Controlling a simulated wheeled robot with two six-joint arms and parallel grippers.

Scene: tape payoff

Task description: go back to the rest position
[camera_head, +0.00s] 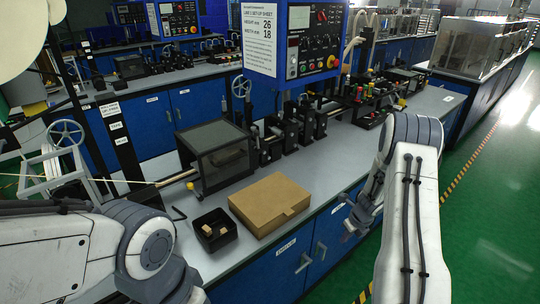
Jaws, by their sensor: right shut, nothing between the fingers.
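My right arm rises at the right of the head view and bends down at its elbow. My right gripper (348,230) hangs at the front edge of the workbench, by the blue cabinet doors, to the right of the cardboard box. It is shut and empty, small and dark in the picture. My left arm comes in from the lower left, with its large round joint in front of the bench. My left gripper is out of view.
A brown cardboard box (268,204) lies on the grey bench top (335,155). A black tray (206,240) with small tan blocks stands left of it. Behind are a dark clear-sided box (215,157) and a row of machine units. Green floor (480,190) is open at right.

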